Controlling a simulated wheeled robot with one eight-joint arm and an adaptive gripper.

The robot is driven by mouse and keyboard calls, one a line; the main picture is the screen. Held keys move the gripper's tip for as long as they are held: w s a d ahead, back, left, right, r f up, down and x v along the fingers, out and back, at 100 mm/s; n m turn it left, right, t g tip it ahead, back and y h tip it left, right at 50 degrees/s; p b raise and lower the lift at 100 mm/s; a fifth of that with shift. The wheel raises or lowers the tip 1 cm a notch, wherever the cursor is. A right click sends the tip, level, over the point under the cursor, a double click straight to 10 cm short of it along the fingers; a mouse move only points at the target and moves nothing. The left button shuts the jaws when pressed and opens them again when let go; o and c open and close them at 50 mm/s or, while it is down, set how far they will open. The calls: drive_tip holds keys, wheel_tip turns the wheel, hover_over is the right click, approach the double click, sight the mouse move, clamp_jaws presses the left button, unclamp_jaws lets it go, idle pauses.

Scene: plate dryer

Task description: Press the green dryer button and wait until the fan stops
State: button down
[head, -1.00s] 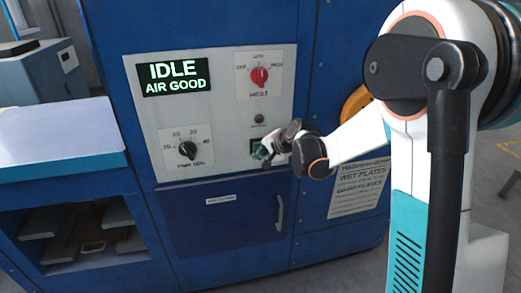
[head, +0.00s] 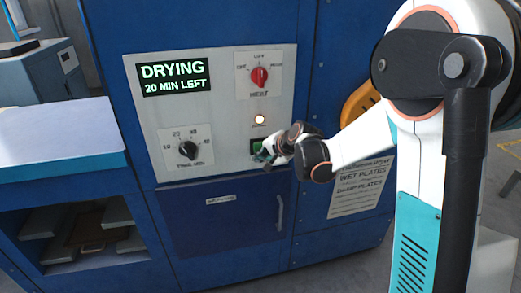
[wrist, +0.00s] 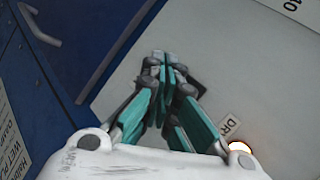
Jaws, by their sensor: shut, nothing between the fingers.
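The dryer's green button (head: 256,147) is on the lower right of the pale control panel (head: 222,150), partly covered by my gripper. My gripper (head: 264,155) is shut and empty, its fingertips at the button; I cannot tell whether they touch it. In the wrist view my closed fingers (wrist: 164,60) reach toward the panel and hide the button. The display (head: 174,77) reads "DRYING 20 MIN LEFT". A round lamp (head: 260,119) above the button is lit and also glows in the wrist view (wrist: 240,148). The fan is not visible.
A red heat knob (head: 260,76) is above the lamp, and a black timer knob (head: 188,150) is at the panel's lower left. A blue door with a handle (head: 280,212) is below. A blue-edged counter (head: 60,140) is at left.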

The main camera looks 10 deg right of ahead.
drive_tip(key=shift+s, duration=0.15)
drive_tip(key=shift+s, duration=2.4)
drive_tip(key=s+r+n+h, duration=0.1)
drive_tip(key=s+r+n, duration=0.1)
drive_tip(key=s, duration=0.8)
drive_tip(key=s+r+n+g+h, duration=0.1)
drive_tip(key=s+r+n, duration=0.2)
drive_tip(key=s, duration=0.8)
drive_tip(key=s+r+n+g+h, duration=0.1)
drive_tip(key=s+r+n, duration=0.1)
drive_tip(key=s+n, duration=0.4)
drive_tip(key=s, duration=0.4)
drive_tip(key=shift+s+d+r+h, duration=0.2)
drive_tip(key=shift+s+d+h, duration=0.1)
drive_tip(key=shift+d+h, duration=0.1)
idle(2.0)
